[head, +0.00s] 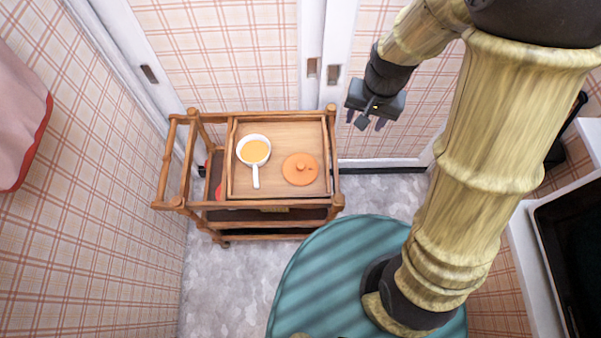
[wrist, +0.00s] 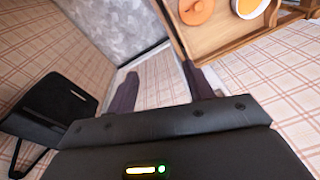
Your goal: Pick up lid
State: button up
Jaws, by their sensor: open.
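An orange round lid (head: 300,169) with a small knob lies on the wooden tray top of a cart, to the right of a white pan. In the wrist view the lid (wrist: 196,11) shows at the top, partly cut off by the frame edge. My gripper (head: 371,122) is open and empty, held to the right of the cart and apart from the lid. In the wrist view its two dark fingers (wrist: 160,88) are spread, with only wall and door behind them.
The white pan (head: 254,151) with orange inside stands on the tray left of the lid, handle toward the front. The wooden cart (head: 268,205) has raised rails at its left side. A black bag-like object (wrist: 48,112) is in the wrist view. Grey floor (head: 225,285) lies in front.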

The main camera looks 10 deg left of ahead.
jog(key=g+b, duration=0.1)
jog(key=b, duration=0.4)
send_over(301, 165)
notch_tip(301, 165, down, 14)
jog(key=shift+s+a+r+h, duration=0.1)
jog(key=shift+s+a+h, duration=0.05)
jog(key=shift+s+h, duration=0.15)
notch_tip(301, 165, down, 12)
jog(key=shift+f+b, duration=0.1)
jog(key=shift+b, duration=0.65)
jog(key=shift+w+f, duration=0.15)
jog(key=shift+f, duration=1.15)
jog(key=shift+w+f, duration=0.1)
jog(key=shift+f, duration=1.2)
